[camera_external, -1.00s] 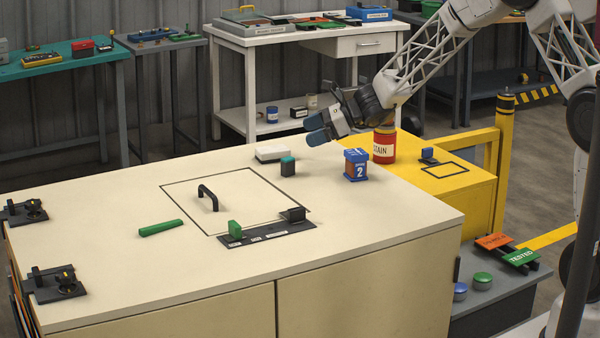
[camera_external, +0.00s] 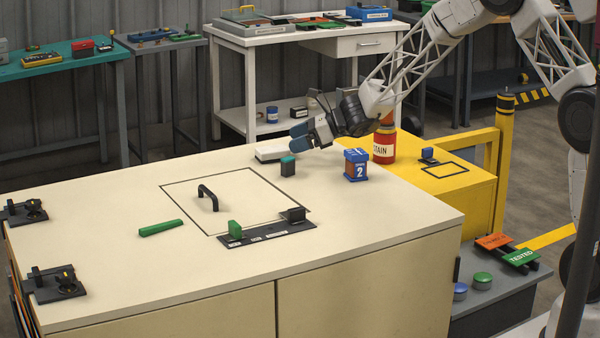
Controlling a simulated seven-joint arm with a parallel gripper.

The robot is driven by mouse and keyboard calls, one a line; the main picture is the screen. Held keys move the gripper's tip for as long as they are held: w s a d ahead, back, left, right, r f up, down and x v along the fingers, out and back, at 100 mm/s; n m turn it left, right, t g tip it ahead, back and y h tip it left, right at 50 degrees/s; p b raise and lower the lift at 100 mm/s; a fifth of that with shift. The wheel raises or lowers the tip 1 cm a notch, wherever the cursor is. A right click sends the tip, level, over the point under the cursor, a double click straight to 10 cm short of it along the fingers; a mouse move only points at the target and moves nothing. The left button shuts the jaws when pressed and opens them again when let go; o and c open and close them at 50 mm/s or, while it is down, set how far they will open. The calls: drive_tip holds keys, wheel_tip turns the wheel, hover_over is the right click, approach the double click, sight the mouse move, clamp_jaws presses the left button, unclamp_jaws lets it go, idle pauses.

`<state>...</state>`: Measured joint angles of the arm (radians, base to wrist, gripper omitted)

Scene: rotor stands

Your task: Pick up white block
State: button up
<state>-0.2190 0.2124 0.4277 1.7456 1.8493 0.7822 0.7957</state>
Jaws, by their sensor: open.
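The white block (camera_external: 270,153) is a low, flat piece lying at the back of the cream cabinet top (camera_external: 110,240). My gripper (camera_external: 299,135) has blue fingertips and hangs just to the right of the white block and slightly above it. It is open, with nothing seen between the fingers. Its fingertips look close to the block's right end, but I cannot tell whether they touch it. The right end of the block is partly close behind the fingers.
A dark block with a teal top (camera_external: 288,166) stands just in front of the white block. A blue and orange box marked 2 (camera_external: 356,165) and a red STAIN can (camera_external: 384,147) are to the right. A black handle (camera_external: 208,197) and green bar (camera_external: 160,228) lie leftward.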

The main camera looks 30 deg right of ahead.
sight(274, 148)
drive_tip(key=shift+w+a, duration=0.1)
drive_tip(key=shift+a, duration=0.1)
drive_tip(key=shift+x, duration=2.55)
drive_tip(key=shift+c, duration=0.5)
drive_tip(key=c, duration=1.2)
